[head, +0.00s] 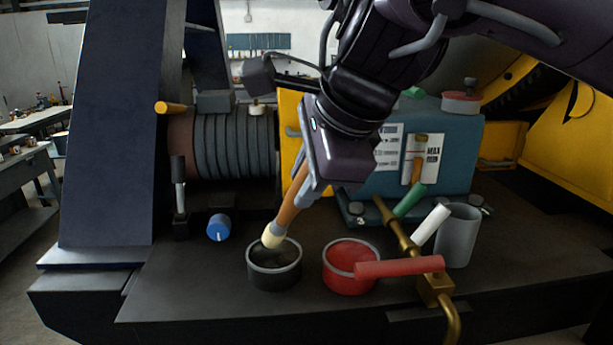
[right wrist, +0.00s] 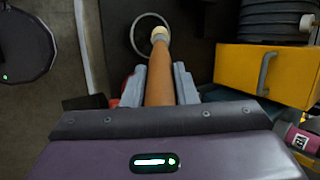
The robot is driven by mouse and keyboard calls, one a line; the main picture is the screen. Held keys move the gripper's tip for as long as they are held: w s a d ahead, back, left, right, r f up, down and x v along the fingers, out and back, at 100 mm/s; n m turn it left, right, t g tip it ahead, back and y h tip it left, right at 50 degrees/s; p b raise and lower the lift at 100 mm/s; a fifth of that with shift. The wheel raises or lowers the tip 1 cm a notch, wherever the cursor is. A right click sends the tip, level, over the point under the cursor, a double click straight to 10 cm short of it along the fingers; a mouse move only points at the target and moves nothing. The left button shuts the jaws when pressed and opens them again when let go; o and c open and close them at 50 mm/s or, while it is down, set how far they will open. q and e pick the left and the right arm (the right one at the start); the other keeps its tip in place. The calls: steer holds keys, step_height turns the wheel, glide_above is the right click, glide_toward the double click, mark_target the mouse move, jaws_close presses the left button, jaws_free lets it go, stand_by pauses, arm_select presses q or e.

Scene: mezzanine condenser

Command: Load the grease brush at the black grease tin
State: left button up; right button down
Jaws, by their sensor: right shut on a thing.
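My right gripper (head: 307,190) is shut on the grease brush (head: 287,214), which has a brown handle and a pale bristle head. The brush is tilted, head down and to the left. Its pale head is at the black grease tin (head: 274,280), over the tin's back rim and opening; I cannot tell whether it touches the grease. In the right wrist view the brush (right wrist: 159,85) runs between the fingers (right wrist: 160,82), its head at the rim of a round tin (right wrist: 136,46). My left gripper is not in view.
A grey cup (head: 458,237) and brass pipe (head: 434,284) are further right. A blue knob (head: 218,227) is at left.

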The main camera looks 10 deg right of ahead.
steer(key=shift+f+b, duration=0.4)
steer(key=shift+f, duration=0.4)
stand_by(0.5)
stand_by(0.5)
step_height(320, 180, up, 7)
steer(key=p, duration=0.8)
steer(key=shift+r+p, duration=0.15)
steer(key=shift+p, duration=0.2)
stand_by(0.3)
